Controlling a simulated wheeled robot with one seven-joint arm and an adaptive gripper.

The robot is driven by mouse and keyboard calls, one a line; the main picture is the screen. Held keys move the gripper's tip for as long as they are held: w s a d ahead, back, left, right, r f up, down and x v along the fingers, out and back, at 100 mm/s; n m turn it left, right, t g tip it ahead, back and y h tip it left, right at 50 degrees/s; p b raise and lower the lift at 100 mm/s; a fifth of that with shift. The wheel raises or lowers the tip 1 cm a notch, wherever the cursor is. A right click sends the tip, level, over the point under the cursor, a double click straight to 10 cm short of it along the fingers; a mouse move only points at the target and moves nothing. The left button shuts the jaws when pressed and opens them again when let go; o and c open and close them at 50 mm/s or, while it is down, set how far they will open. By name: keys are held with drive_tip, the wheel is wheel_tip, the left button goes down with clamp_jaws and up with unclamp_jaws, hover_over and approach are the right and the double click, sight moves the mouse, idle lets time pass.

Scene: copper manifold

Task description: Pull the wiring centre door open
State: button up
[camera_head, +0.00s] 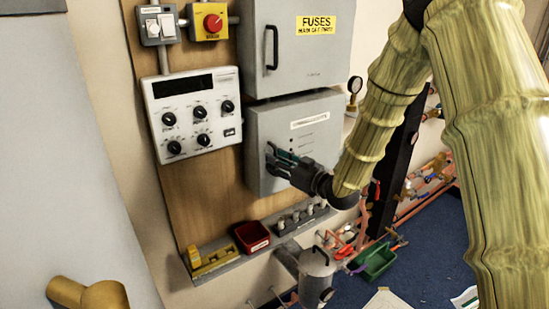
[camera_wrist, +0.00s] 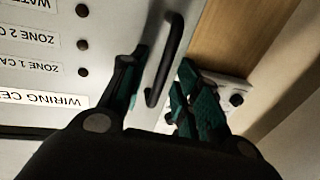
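The wiring centre (camera_head: 318,119) is a grey wall box with a white label, mounted below the fuses cabinet. Its door looks closed. In the wrist view the door face (camera_wrist: 112,28) fills the left side, with upside-down labels reading "WIRING CE…" and zone names. A black bar handle (camera_wrist: 174,35) stands on the door near its edge. My gripper (camera_head: 273,160) is at the left side of this door. In the wrist view my gripper (camera_wrist: 163,66) is open, with the handle between its two fingers. A gap shows on the right of the handle; contact on the left is unclear.
The fuses cabinet (camera_head: 308,45) with its own black handle is directly above. A white control panel (camera_head: 193,112) with knobs is to the left.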

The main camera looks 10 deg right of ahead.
drive_tip(key=shift+w+a, duration=0.4)
drive_tip(key=shift+w, duration=0.1)
drive_tip(key=shift+c, duration=0.2)
clamp_jaws()
